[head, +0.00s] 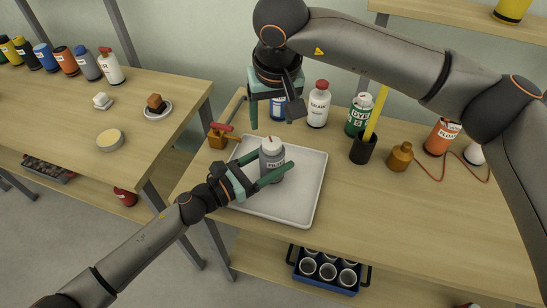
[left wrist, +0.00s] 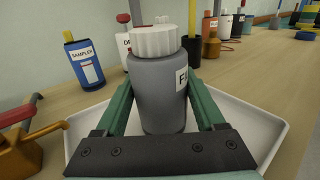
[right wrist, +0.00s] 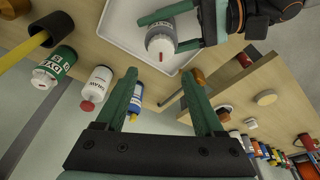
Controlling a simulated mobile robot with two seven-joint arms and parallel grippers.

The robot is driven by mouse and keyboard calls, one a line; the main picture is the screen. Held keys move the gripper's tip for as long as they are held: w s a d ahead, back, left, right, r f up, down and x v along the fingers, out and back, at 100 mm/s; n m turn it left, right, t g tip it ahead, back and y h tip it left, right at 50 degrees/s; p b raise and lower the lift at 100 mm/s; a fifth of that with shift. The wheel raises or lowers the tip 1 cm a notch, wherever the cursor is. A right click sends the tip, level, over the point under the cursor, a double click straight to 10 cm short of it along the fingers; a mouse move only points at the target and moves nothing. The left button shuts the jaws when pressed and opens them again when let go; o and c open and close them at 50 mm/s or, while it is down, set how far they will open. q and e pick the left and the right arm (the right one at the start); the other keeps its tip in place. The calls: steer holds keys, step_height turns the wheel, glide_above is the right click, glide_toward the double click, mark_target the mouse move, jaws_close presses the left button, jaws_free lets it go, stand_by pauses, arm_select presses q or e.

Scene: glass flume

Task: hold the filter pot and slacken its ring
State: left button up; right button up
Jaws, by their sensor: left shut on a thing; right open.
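The filter pot (head: 272,174) is a grey jar with a white label, standing upright on the white tray (head: 305,198). Its ring (head: 271,144) is white and ribbed, with a small red mark on top; the ring fills the upper middle of the left wrist view (left wrist: 154,41). My left gripper (head: 268,170) is shut on the pot's grey body, one finger on each side, below the ring. My right gripper (head: 276,110) is open and empty, above and behind the pot. The right wrist view shows the pot (right wrist: 160,44) beyond its fingers, apart from them.
Behind the tray stand a blue bottle (head: 278,107), a white red-capped bottle (head: 318,106), a green dye can (head: 358,115) and a dark cup (head: 363,150) with a yellow stick. A brass-coloured fitting with a red handle (head: 217,139) is left of the tray. The bench's front right is clear.

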mark_target(272, 143)
steer(key=shift+f, duration=3.3)
steer(key=shift+c, duration=0.2)
